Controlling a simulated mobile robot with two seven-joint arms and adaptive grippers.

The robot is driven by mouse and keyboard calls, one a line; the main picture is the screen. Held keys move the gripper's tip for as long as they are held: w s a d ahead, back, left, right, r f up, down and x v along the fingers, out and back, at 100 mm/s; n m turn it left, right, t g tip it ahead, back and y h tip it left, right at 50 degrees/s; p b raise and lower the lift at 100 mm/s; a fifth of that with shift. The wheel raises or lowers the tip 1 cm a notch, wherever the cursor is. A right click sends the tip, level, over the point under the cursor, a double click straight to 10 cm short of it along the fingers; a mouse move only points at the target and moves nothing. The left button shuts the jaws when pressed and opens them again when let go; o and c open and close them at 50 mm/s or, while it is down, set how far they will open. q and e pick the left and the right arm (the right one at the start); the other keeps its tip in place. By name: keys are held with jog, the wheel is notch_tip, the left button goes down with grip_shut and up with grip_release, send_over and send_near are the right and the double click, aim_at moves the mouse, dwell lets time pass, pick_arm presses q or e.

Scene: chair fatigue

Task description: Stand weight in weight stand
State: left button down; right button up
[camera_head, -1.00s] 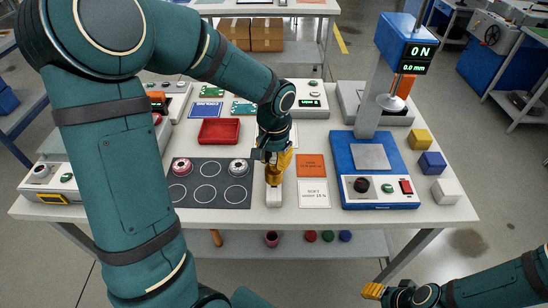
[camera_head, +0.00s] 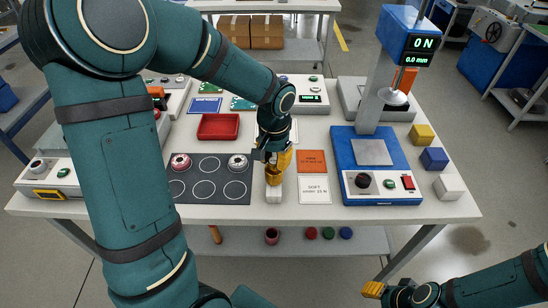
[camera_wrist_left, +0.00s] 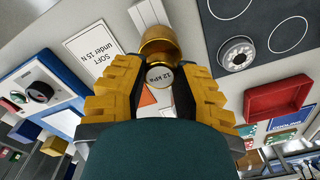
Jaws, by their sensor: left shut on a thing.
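The weight is a brass cylinder (camera_head: 273,177) with a white printed end, held between the yellow fingers of my left gripper (camera_head: 273,160). In the left wrist view the weight (camera_wrist_left: 160,45) sits between the fingertips (camera_wrist_left: 160,72), its printed end facing the camera. A small white block (camera_head: 274,195), which looks like the weight stand, lies directly below the weight at the table's front. It also shows beyond the weight in the left wrist view (camera_wrist_left: 149,14). I cannot tell whether weight and block touch. My right gripper (camera_head: 374,290) is low at the right, away from the table; its opening is unclear.
Left of the block is a dark mat (camera_head: 208,193) with circles and two round pieces. A red tray (camera_head: 219,127) lies behind it. Orange and white cards (camera_head: 314,190) lie to the right, then the blue press (camera_head: 346,150) and several coloured cubes (camera_head: 433,160).

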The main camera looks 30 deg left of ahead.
pick_arm(q)
jog(key=shift+f, duration=0.3)
jog(key=c, duration=0.7)
grip_release()
jog(key=shift+c, duration=0.2)
notch_tip(320, 180, up, 12)
